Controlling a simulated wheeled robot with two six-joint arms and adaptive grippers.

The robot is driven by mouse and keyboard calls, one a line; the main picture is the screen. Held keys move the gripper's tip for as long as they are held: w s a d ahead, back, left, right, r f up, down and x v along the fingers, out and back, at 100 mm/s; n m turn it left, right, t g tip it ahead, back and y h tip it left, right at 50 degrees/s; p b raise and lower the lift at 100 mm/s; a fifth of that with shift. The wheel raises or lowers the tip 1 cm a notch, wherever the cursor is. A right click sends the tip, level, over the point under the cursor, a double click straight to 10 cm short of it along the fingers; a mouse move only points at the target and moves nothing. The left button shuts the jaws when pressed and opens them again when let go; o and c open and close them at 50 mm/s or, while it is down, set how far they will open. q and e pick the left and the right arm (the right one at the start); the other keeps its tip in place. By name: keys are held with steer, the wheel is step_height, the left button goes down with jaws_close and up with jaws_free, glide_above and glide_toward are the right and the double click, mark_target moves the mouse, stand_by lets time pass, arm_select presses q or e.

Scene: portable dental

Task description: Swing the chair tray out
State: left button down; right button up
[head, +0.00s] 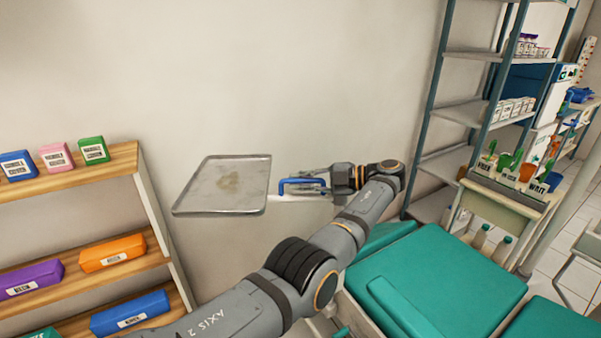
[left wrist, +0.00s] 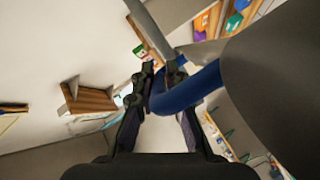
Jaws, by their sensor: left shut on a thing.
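The chair tray (head: 225,186) is a grey metal tray with a brownish stain, in the middle of the head view in front of the wall. A pale arm reaches from its right side, with a blue handle (head: 300,184) on it. My left gripper (head: 318,184) is at the blue handle, shut on it. In the left wrist view the blue handle (left wrist: 190,92) passes between the fingers of my left gripper (left wrist: 160,85). The teal dental chair (head: 440,280) is at the lower right, partly behind my left arm. My right gripper is not in view.
A wooden shelf (head: 85,170) with coloured boxes stands at the left, close to the tray. A metal rack (head: 465,110) stands at the right, beside a small table (head: 505,195) with labelled holders. The wall behind the tray is bare.

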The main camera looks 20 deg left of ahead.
arm_select(q)
steer(key=shift+s+f, duration=0.1)
steer(key=shift+f, duration=0.05)
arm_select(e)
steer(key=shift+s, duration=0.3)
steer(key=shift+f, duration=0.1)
